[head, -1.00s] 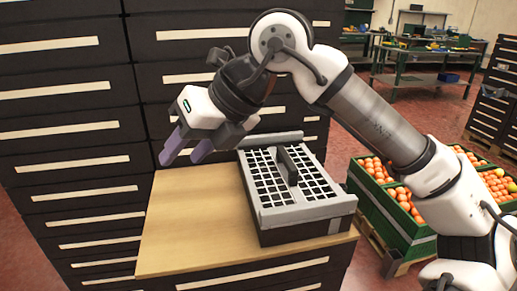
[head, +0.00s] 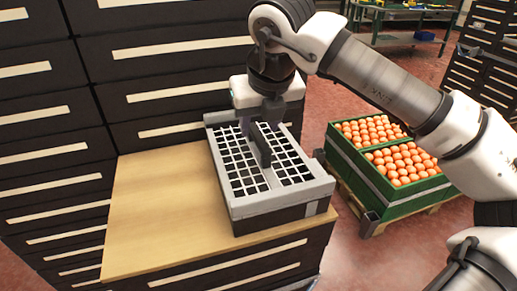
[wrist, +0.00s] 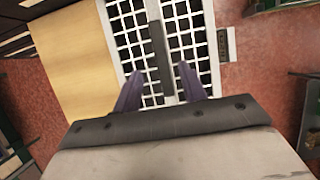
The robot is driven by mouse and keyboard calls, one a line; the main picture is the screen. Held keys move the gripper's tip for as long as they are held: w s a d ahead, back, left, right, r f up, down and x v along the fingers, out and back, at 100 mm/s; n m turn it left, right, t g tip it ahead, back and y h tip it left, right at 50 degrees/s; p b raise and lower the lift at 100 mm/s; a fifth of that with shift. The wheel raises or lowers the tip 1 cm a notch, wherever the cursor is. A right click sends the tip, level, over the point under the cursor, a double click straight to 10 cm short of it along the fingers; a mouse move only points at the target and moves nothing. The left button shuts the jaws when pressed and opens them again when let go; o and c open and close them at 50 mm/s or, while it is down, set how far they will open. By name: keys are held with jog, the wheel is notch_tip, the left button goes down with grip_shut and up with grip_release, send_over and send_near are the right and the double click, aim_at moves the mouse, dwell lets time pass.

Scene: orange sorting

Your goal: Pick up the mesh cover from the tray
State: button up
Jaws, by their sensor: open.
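The mesh cover (head: 239,190) is a grey-framed black-and-white grid with a dark upright handle (head: 262,146) along its middle. It lies on top of the dark tray (head: 282,217) on the wooden top. My gripper (head: 262,112) is at the far end of the cover, above it and pointing down. The mesh (wrist: 130,35) also shows there. The gap between fingers and handle is hard to judge.
The wooden top (head: 150,210) is clear left of the tray. Dark drawer cabinets (head: 60,120) stand behind and to the left. Green crates of oranges (head: 385,165) sit on a pallet to the right. A workbench (head: 405,25) stands far back.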

aim_at(259, 136)
jog(key=p+x, duration=0.1)
jog(key=x, duration=0.4)
jog(key=shift+w+d, duration=0.1)
jog(key=shift+d, duration=0.05)
jog(key=shift+f, duration=0.15)
jog(key=shift+f+b, duration=0.2)
jog(key=shift+b, duration=0.2)
dwell(0.4)
grip_shut()
dwell(0.3)
